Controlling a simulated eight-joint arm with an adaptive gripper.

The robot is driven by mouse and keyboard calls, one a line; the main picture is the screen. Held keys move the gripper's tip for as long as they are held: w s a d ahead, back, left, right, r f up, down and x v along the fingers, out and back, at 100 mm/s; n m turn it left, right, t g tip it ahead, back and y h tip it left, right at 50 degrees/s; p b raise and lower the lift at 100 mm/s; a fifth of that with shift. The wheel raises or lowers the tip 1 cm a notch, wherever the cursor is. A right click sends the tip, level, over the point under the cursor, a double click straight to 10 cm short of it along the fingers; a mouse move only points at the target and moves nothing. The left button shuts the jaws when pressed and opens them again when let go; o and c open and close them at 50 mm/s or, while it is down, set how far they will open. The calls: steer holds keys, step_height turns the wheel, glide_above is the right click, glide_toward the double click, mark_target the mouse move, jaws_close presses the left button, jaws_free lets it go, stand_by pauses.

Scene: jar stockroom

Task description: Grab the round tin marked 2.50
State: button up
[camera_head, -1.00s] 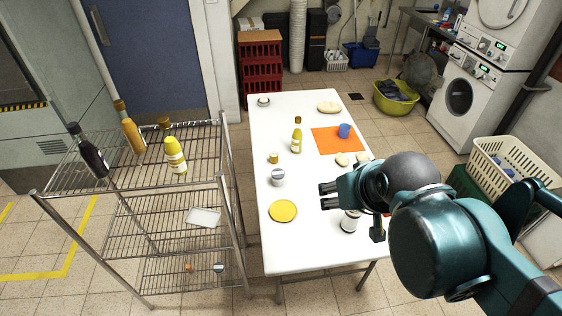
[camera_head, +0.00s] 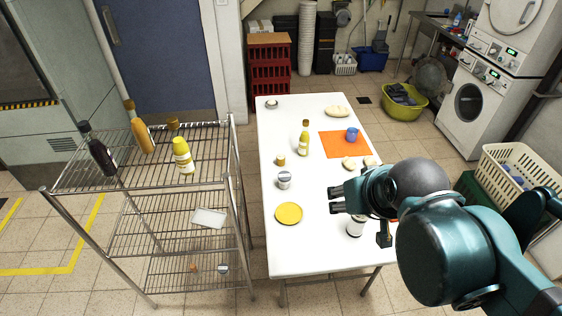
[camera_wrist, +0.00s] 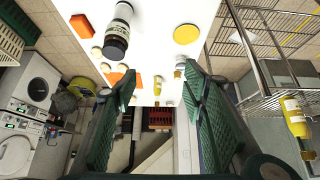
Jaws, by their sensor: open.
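No marking 2.50 can be read in either view. A small round silver-white tin or jar (camera_head: 284,181) with a label stands on the white table (camera_head: 300,245), behind the yellow plate (camera_head: 289,213). Another small pale round container (camera_head: 222,268) is on the rack's bottom shelf. A small round whitish thing (camera_head: 271,103) sits at the table's far left corner. My gripper (camera_head: 335,200) is open and empty above the table, to the right of the yellow plate. Its two green-padded fingers stand wide apart in the wrist view (camera_wrist: 160,82).
A black-and-white jar (camera_head: 355,226) stands below my wrist, partly hidden. A yellow bottle (camera_head: 304,138), an orange mat (camera_head: 338,145) and a blue cup (camera_head: 352,135) are farther back. A wire rack (camera_head: 145,215) with several bottles stands left of the table.

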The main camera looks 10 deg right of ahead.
steer(key=w+a+r+n+g, duration=0.1)
steer(key=w+r+n, duration=0.1)
steer(key=w, duration=0.5)
steer(key=w+a+r+n+g, duration=0.1)
steer(key=w+r+n, duration=0.1)
steer(key=w, duration=0.5)
steer(key=n+g, duration=0.5)
steer(key=n, duration=0.5)
glide_above(281, 157)
steer(key=f, duration=2.9)
steer(key=shift+s+d+f, duration=0.1)
steer(key=shift+s+f, duration=0.15)
steer(key=shift+f, duration=0.05)
steer(key=shift+w+f, duration=0.25)
steer(key=shift+f, duration=0.35)
steer(key=shift+f, duration=1.3)
